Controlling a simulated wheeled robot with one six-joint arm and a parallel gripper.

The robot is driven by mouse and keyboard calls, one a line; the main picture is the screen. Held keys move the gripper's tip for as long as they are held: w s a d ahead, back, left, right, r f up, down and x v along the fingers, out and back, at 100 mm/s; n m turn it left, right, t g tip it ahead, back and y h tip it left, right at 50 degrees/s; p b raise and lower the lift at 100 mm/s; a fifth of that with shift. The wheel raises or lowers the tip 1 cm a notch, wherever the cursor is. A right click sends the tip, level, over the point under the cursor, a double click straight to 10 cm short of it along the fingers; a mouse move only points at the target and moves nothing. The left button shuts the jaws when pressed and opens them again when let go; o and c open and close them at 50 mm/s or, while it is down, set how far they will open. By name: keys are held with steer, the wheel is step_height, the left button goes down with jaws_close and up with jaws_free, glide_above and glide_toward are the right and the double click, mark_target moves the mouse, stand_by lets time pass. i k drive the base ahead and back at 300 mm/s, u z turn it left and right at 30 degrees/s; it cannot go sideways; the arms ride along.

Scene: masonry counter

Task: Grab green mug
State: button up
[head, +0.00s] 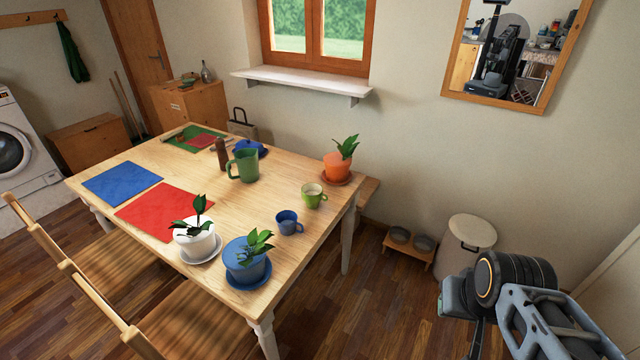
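A small light-green mug (311,198) stands upright on the wooden table (262,205) near its right edge, between an orange pot and a blue mug. A larger darker-green jug (246,166) with its handle to the left stands farther back, mid-table. My gripper (476,335) is at the lower right, in front of the table's right side and well apart from the mug. It is partly hidden by the wrist and cut by the frame's bottom edge, so its opening does not show.
The blue mug (288,223), orange potted plant (338,167), blue potted plant (246,262) and white potted plant (195,238) stand around the green mug. Chairs (100,290) line the near left side. A bin (468,240) and bowl stand (411,247) are on the floor right.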

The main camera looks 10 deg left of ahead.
mark_target(312, 193)
steer(key=z, duration=0.8)
steer(key=i, duration=1.9)
steer(key=u, duration=4.1)
steer(key=i, duration=0.5)
steer(key=z, duration=0.1)
